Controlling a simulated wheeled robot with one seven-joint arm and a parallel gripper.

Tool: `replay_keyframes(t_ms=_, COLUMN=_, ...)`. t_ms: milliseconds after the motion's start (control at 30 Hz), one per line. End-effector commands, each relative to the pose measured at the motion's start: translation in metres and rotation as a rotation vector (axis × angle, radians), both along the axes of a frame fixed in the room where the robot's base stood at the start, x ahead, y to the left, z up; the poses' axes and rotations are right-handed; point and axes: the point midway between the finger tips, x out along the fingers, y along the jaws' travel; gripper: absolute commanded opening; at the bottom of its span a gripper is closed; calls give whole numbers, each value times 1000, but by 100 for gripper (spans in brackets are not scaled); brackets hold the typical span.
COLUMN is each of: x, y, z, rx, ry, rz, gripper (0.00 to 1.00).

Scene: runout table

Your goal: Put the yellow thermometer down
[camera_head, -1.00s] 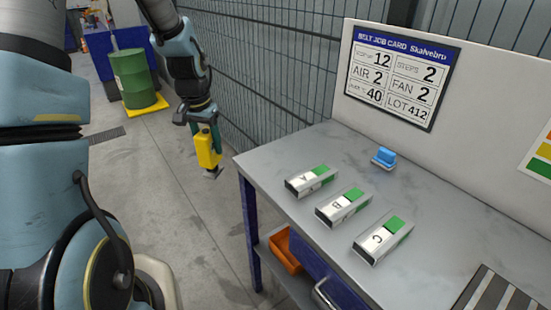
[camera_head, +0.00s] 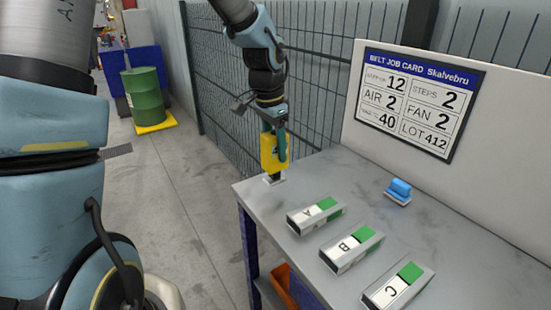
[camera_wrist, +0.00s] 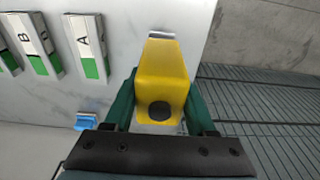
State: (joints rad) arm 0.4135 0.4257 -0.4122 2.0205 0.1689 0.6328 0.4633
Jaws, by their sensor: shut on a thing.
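The yellow thermometer (camera_head: 268,152) is upright in my gripper (camera_head: 274,135), at the far left corner of the grey table (camera_head: 262,202). Its grey lower end is at the tabletop; I cannot tell whether it touches. In the wrist view the yellow thermometer (camera_wrist: 163,75) sits between the two green fingers of my gripper (camera_wrist: 160,100), which are shut on it. A dark round knob shows on its near face.
Blocks A (camera_head: 315,215), B (camera_head: 351,247) and C (camera_head: 398,287) lie in a row on the table, right of the thermometer. A blue-topped brush-like item (camera_head: 398,191) lies behind them. A wire fence (camera_head: 330,80) and job-card panel (camera_head: 417,98) stand behind the table.

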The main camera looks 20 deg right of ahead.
Motion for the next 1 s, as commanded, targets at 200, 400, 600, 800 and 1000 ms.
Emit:
replay_keyframes(t_ms=200, x=-1, y=0, z=-29, rx=2, ry=2, rz=0, gripper=1)
replay_keyframes(t_ms=400, x=0, y=0, z=-34, rx=0, ry=0, rz=1, gripper=1)
replay_keyframes(t_ms=600, x=0, y=0, z=-36, rx=0, ry=0, rz=1, gripper=1)
replay_keyframes(t_ms=800, x=0, y=0, z=-36, rx=0, ry=1, rz=1, gripper=74)
replay_keyframes(t_ms=1000, x=0, y=0, z=-36, rx=0, ry=1, rz=1, gripper=86)
